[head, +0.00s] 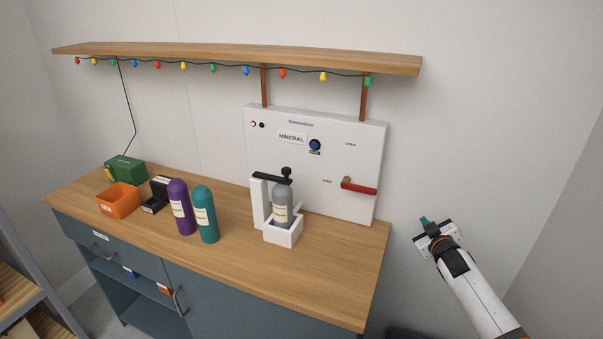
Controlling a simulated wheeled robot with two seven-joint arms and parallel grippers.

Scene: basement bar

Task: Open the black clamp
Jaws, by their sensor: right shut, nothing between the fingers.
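The black clamp (268,178) is a dark bar on top of a white stand (259,204). It reaches across over the top of a grey bottle (283,203), and a black knob (286,171) stands above the bar. The bottle sits upright in a white holder (283,236) on the counter. My right gripper (427,224) is shut and empty, off the counter's right end and well apart from the clamp. My left gripper is not in view.
Behind the clamp stands a white panel (350,140) with a red lever (358,187) at its right. Purple (181,207) and teal (205,214) bottles, an orange bin (118,199) and a green box (126,169) stand left on the counter. The counter's right front is clear.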

